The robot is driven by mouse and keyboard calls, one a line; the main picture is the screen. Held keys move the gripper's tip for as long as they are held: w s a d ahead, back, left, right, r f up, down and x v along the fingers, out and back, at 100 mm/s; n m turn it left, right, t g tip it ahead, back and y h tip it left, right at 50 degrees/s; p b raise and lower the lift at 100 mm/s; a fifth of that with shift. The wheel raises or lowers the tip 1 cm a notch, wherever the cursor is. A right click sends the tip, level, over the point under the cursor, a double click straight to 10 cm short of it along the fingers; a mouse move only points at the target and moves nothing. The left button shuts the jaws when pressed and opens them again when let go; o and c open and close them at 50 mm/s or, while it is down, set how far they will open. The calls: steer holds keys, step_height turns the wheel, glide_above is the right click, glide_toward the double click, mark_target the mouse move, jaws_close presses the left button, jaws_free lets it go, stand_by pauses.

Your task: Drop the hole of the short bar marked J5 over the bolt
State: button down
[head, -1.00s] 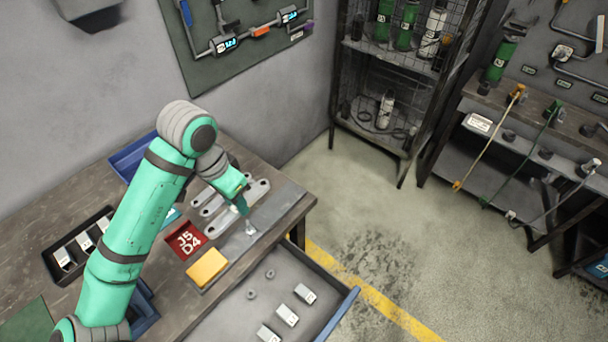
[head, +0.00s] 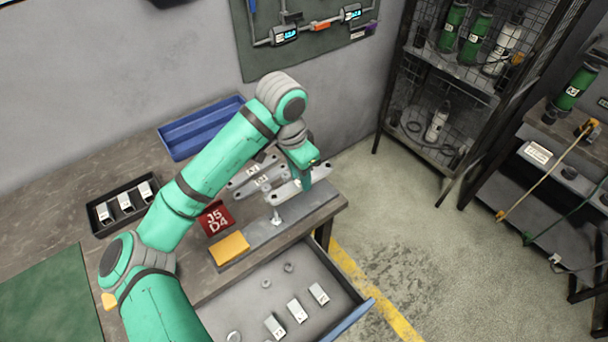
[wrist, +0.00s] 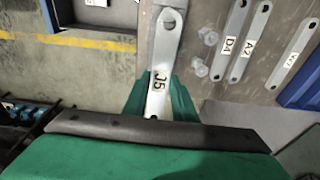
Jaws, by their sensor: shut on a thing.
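The short grey bar marked J5 (wrist: 161,65) is held in my gripper (wrist: 158,100), which is shut on its near end. Its far end, with a round hole, points away from the gripper in the wrist view. In the head view the bar (head: 286,193) is held flat, raised above the bench at my gripper (head: 309,180). The bolt (head: 276,216) stands upright on a grey plate (head: 300,210), beneath the bar's left end. A gap shows between bar and bolt top. In the wrist view the bar hides most of the bolt, so I cannot tell how well the hole lines up.
A blue tray (head: 200,128) stands behind.

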mark_target(301, 205)
steer(key=shift+a+f, duration=0.2)
steer(key=shift+f, duration=2)
steer(key=shift+f, duration=2.85)
steer(key=c, duration=1.4)
jaws_free()
steer(key=shift+o, duration=0.2)
steer(key=r, duration=0.7)
steer(key=s+a+r, duration=0.1)
steer(key=r, duration=0.2)
steer(key=shift+a+r, duration=0.1)
steer(key=shift+r, duration=0.25)
